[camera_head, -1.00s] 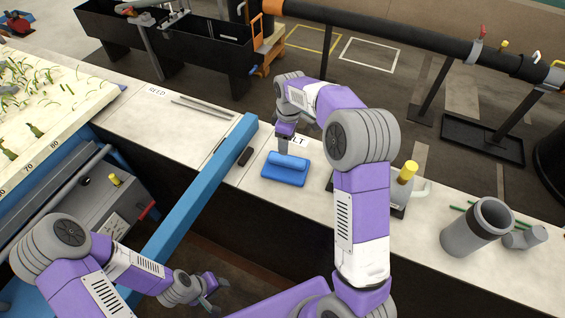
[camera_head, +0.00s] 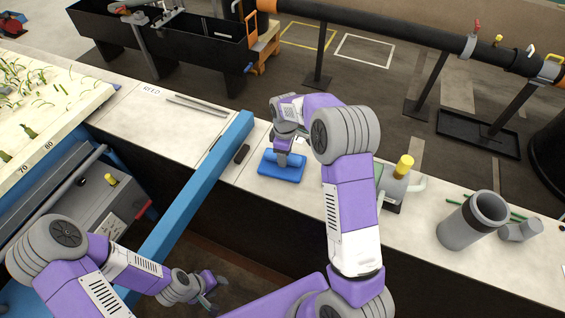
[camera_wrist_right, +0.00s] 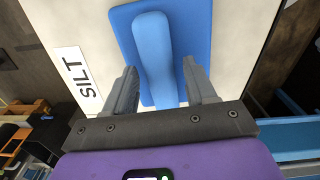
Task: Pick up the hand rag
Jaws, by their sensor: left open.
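The hand rag (camera_head: 278,171) is a blue folded cloth with a raised roll on a flat part, lying on the pale bench top. It also shows in the right wrist view (camera_wrist_right: 152,48). My right gripper (camera_head: 283,162) is over the rag, pointing down. In the right wrist view its fingers (camera_wrist_right: 159,68) are apart, one on each side of the raised roll, with gaps visible. Whether the fingertips touch the flat part is unclear. My left gripper (camera_head: 214,291) is open and empty, low in the picture and away from the rag.
A blue beam (camera_head: 192,190) runs left of the rag, with a small black object (camera_head: 242,154) beside it. A grey device with a yellow knob (camera_head: 404,164) and a grey cylinder (camera_head: 470,220) stand to the right.

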